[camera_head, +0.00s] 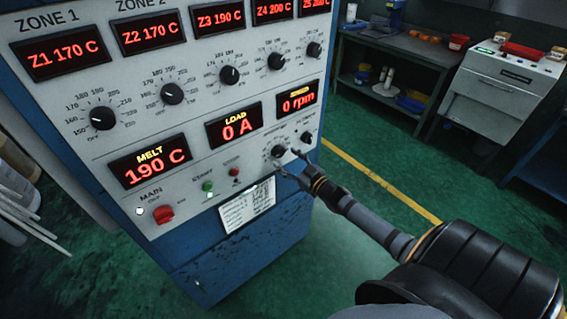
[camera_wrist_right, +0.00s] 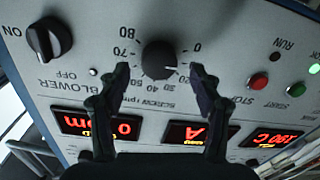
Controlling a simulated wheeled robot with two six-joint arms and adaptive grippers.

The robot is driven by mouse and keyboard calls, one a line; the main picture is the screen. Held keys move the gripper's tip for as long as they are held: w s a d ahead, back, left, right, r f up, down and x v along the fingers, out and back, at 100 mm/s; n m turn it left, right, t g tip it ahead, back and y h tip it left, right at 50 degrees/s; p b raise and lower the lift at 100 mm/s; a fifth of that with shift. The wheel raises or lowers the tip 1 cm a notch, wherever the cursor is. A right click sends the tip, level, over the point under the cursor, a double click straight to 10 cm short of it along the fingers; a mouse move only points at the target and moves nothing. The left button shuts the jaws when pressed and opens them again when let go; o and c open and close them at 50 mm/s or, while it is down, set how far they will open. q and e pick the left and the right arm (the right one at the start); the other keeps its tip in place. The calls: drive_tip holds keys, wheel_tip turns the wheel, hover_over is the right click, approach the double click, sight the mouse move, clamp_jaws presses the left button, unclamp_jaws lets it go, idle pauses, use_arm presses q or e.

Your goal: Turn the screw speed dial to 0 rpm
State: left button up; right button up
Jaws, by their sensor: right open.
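The screw speed dial (camera_head: 278,151) is a round black knob on the lower right of the white control panel. In the right wrist view the dial (camera_wrist_right: 159,59) appears upside down with its printed scale around it. The speed display (camera_head: 297,102) above it reads 0 rpm. My right gripper (camera_head: 287,161) is open at the dial. In the wrist view its fingertips (camera_wrist_right: 160,73) stand one on each side of the knob, with gaps visible. I cannot tell how close they are in depth, or where the knob's pointer aims. My left gripper is not in view.
The blower knob (camera_head: 306,137) sits right of the dial. The green start button (camera_head: 208,186), red stop button (camera_head: 234,171) and red main switch (camera_head: 162,213) are to the left. A workbench (camera_head: 400,48) stands behind; the green floor between is clear.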

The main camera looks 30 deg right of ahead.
drive_tip(key=shift+w+a, duration=0.1)
drive_tip(key=shift+w, duration=0.9)
drive_tip(key=c, duration=1.2)
drive_tip(key=shift+o, duration=0.2)
drive_tip(key=shift+n+p, duration=0.3)
drive_tip(key=shift+n, duration=1.1)
drive_tip(key=shift+n+p, duration=0.3)
drive_tip(key=shift+n, duration=1.3)
